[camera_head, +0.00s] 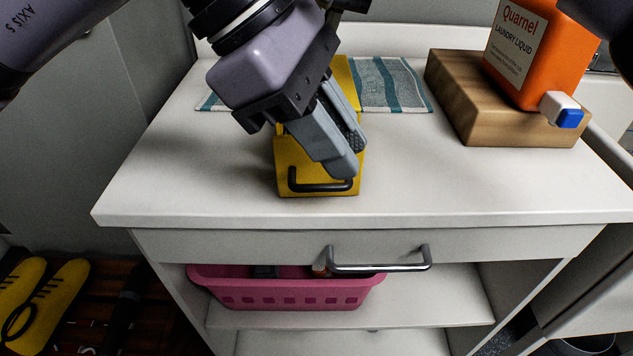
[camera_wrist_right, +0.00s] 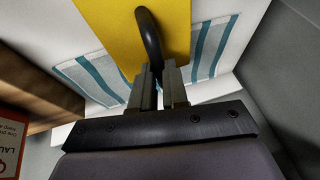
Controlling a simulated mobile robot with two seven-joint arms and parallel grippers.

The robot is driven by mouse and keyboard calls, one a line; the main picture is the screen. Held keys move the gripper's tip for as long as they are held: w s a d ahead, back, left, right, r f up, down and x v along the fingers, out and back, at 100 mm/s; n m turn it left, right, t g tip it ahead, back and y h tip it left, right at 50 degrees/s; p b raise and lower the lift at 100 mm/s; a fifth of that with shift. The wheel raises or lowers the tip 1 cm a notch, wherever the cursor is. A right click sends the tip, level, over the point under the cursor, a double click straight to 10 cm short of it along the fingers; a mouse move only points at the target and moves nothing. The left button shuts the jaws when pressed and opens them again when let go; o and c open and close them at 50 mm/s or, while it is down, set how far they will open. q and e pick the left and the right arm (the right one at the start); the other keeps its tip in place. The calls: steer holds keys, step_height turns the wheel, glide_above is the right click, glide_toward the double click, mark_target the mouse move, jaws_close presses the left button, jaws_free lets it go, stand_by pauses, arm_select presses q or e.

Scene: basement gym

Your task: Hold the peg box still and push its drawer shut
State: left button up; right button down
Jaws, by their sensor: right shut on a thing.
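The peg box (camera_head: 348,82) is yellow and stands on the white cabinet top. Its front face, the drawer front (camera_head: 318,167), carries a black handle (camera_head: 320,187). My left gripper (camera_head: 352,160) is over the drawer end of the box, fingers slanting down to the right. Its fingers look parted with nothing between them; I cannot tell whether they touch the drawer. My right gripper (camera_wrist_right: 158,90) is shut on a black arched handle (camera_wrist_right: 150,35) on the peg box (camera_wrist_right: 105,25) in the right wrist view. The left hand hides much of the box and the drawer gap.
A striped cloth (camera_head: 390,85) lies beside and behind the box. An orange laundry bottle (camera_head: 525,50) rests on a wooden block (camera_head: 460,100) at right. The cabinet top (camera_head: 200,170) is clear at left and front. A pink basket (camera_head: 285,290) sits on the shelf below.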

arm_select(q)
steer(key=f+h, duration=0.1)
steer(key=h, duration=0.1)
steer(key=m+t+h, duration=0.3)
steer(key=t+h, duration=0.3)
glide_toward(317, 188)
steer(key=shift+x, duration=5)
steer(key=shift+c, duration=0.3)
jaws_close()
